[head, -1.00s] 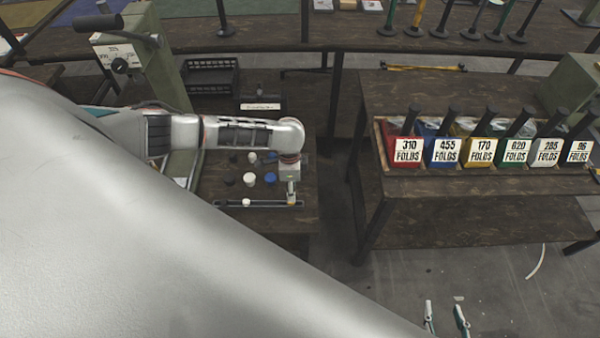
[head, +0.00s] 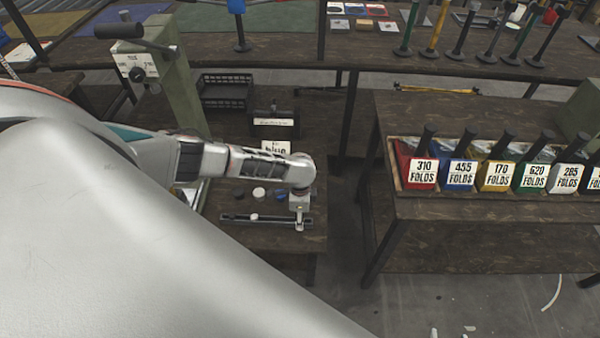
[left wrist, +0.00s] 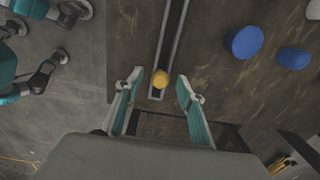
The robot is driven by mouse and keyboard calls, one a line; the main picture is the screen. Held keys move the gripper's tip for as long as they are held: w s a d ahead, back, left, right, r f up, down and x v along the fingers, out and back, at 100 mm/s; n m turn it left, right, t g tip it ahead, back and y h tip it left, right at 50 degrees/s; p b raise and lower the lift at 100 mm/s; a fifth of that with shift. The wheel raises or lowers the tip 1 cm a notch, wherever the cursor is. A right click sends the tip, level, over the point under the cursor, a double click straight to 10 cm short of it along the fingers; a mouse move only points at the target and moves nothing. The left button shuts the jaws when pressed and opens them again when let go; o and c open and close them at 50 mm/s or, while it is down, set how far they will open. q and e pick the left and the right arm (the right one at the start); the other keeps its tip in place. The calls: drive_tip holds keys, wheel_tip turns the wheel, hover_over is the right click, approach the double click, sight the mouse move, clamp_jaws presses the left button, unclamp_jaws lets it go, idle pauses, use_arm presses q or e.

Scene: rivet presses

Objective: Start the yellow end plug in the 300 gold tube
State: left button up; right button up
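The yellow end plug (left wrist: 160,79) stands at the near end of a narrow dark rail (left wrist: 168,50) in the left wrist view. My left gripper (left wrist: 158,88) is open, its two teal fingers on either side of the plug with gaps to it. In the head view, my left gripper (head: 299,221) points down over the right end of the rail (head: 232,217); the plug is hidden there. I cannot pick out the 300 gold tube. Only a possible fingertip of my right gripper (head: 433,333) shows at the bottom edge.
Blue plugs (left wrist: 245,42) lie right of the rail; a white plug (head: 254,217) stands at the rail. A green press (head: 170,75) is behind the arm. Labelled coloured bins (head: 423,172) stand on the right table.

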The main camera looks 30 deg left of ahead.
use_arm(q)
drive_tip(key=c, duration=0.7)
